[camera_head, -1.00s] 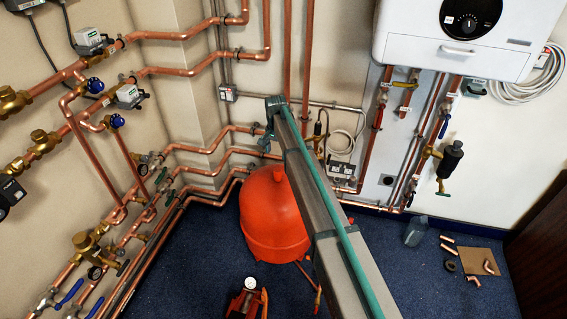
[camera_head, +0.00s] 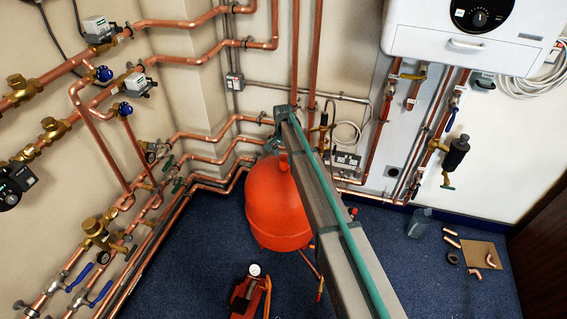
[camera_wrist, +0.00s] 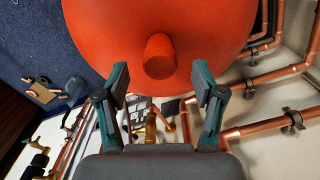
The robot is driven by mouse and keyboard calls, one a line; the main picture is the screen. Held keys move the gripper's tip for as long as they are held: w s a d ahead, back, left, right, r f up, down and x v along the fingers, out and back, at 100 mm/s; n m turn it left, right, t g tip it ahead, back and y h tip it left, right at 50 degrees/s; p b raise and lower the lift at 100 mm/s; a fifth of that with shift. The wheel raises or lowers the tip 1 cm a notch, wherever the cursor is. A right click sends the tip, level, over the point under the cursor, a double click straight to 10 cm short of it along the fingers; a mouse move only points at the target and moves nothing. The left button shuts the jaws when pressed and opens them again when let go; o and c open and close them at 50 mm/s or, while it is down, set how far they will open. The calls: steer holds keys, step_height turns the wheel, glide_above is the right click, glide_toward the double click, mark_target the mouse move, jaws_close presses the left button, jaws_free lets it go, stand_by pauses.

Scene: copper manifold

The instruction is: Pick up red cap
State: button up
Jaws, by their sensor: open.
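The red cap (camera_wrist: 160,55) is a short round stub on top of the red vessel (camera_wrist: 95,25) in the wrist view. It has the same orange-red colour as the vessel. In the head view the cap (camera_head: 283,161) shows at the top of the vessel (camera_head: 277,208), partly beside my arm. My gripper (camera_wrist: 160,84) is open and empty. In the wrist view its two teal fingers with dark pads stand left and right of the cap's line. In the head view my gripper (camera_head: 272,145) is just above the vessel's top, mostly hidden by the arm.
Copper pipes (camera_head: 215,185) run along the wall behind and left of the vessel. A red tool with a gauge (camera_head: 249,292) lies on the blue floor in front. Pipe fittings and a brown board (camera_head: 482,254) lie at the right.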

steer(key=shift+f, duration=1.35)
steer(key=c, duration=1)
steer(key=shift+c, duration=0.2)
steer(key=shift+r, duration=0.8)
steer(key=s+r+b, duration=0.2)
steer(key=s+r, duration=0.9)
steer(key=s, duration=0.3)
steer(key=shift+d+r+b, duration=0.2)
steer(key=shift+d+b, duration=0.1)
steer(key=shift+d, duration=0.15)
steer(key=shift+r+p, duration=1.6)
steer(key=shift+r, duration=0.65)
